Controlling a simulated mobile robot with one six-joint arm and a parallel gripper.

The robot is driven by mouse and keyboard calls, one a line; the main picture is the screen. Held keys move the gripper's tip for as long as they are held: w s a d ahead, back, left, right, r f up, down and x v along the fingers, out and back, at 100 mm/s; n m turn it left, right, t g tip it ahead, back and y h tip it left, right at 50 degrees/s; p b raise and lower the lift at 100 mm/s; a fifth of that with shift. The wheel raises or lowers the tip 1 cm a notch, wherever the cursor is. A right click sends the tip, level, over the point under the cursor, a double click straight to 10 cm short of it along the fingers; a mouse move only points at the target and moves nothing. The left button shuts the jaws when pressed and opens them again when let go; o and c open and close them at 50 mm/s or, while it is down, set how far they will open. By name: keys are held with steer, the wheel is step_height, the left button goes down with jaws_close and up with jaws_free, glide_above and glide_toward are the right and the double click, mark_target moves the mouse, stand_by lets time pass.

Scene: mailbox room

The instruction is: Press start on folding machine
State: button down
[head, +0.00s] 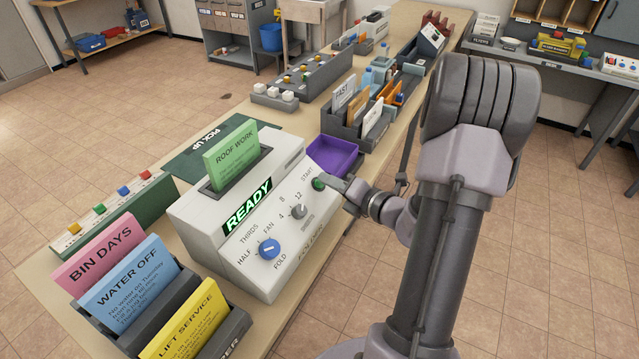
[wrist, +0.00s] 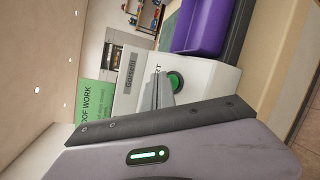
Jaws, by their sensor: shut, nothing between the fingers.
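The white folding machine (head: 255,215) stands on the long table, with a lit READY display (head: 248,205) and a green sheet marked ROOF WORK (head: 232,155) in its top slot. Its green START button (head: 318,184) is at the right end of the sloped front; it also shows in the wrist view (wrist: 176,81). A blue FOLD knob (head: 269,249) and a grey number knob (head: 298,211) sit lower left of the button. My gripper (head: 328,182) is shut and empty, its tips right beside the button. I cannot tell whether they touch it.
A purple tray (head: 333,157) stands just behind the machine. A dark rack of pink, blue and yellow sheets (head: 230,331) stands at the near left. A green-sided button panel (head: 112,215) lies left of the machine. The floor to the right is clear.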

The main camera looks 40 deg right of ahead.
steer(key=shift+w+a+f, duration=0.1)
steer(key=shift+w+f, duration=0.2)
steer(key=shift+f, duration=0.2)
stand_by(0.6)
steer(key=shift+r, duration=0.15)
steer(key=shift+s+r+p, duration=0.4)
steer(key=shift+r+p, duration=0.15)
steer(key=s+r+p, duration=0.1)
steer(key=d+r+p, duration=0.1)
steer(key=s+r+p, duration=0.1)
steer(key=r+p, duration=0.1)
steer(key=shift+s+d, duration=0.2)
steer(key=shift+s, duration=0.1)
stand_by(0.3)
stand_by(0.4)
